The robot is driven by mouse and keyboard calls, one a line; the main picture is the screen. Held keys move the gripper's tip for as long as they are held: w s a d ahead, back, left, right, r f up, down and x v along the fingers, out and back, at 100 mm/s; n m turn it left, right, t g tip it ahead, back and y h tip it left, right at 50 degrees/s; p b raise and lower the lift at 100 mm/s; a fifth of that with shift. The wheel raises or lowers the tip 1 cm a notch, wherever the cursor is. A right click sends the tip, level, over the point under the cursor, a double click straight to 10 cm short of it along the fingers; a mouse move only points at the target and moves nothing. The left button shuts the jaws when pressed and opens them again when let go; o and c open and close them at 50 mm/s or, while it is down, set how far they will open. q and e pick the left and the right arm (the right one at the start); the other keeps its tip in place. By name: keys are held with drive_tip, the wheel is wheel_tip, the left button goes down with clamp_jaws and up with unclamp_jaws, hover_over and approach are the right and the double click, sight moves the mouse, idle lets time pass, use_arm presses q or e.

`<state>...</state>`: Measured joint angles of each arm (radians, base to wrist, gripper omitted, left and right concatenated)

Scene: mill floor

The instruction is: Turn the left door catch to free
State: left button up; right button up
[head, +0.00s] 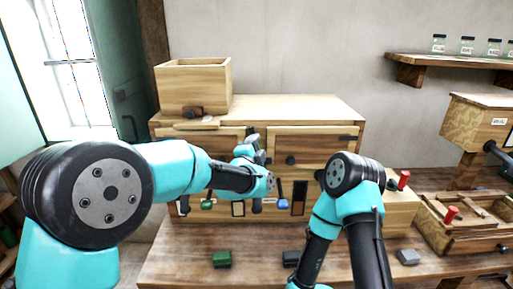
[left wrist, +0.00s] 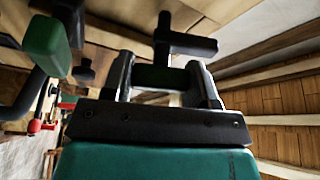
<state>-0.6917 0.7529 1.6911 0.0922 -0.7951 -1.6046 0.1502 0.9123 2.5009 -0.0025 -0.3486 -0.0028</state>
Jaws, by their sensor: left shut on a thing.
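The wooden cabinet (head: 310,106) stands on the bench, with a left door (head: 215,141) and a right door (head: 325,147) in its upper front. My left gripper (head: 254,145) is at the right edge of the left door, partly behind its own wrist. The left door catch (left wrist: 185,43) shows in the left wrist view as a dark bar on a stem. The fingers of my left gripper (left wrist: 162,76) are shut on a dark part of it. The catch's exact angle is hard to tell. My right arm stands at the right front; its gripper does not show.
A green handle (left wrist: 45,45) is close beside the left gripper in the wrist view. Levers with green (head: 207,204) and blue (head: 283,202) ends hang below the doors. An open wooden box (head: 195,85) sits on top. Small green (head: 222,259) and grey (head: 408,257) blocks lie on the bench.

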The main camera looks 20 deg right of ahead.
use_arm(q)
drive_tip(key=o, duration=0.9)
drive_tip(key=shift+s, duration=0.1)
drive_tip(key=v, duration=1.7)
drive_tip(key=shift+a+f, duration=0.1)
drive_tip(key=shift+a, duration=0.05)
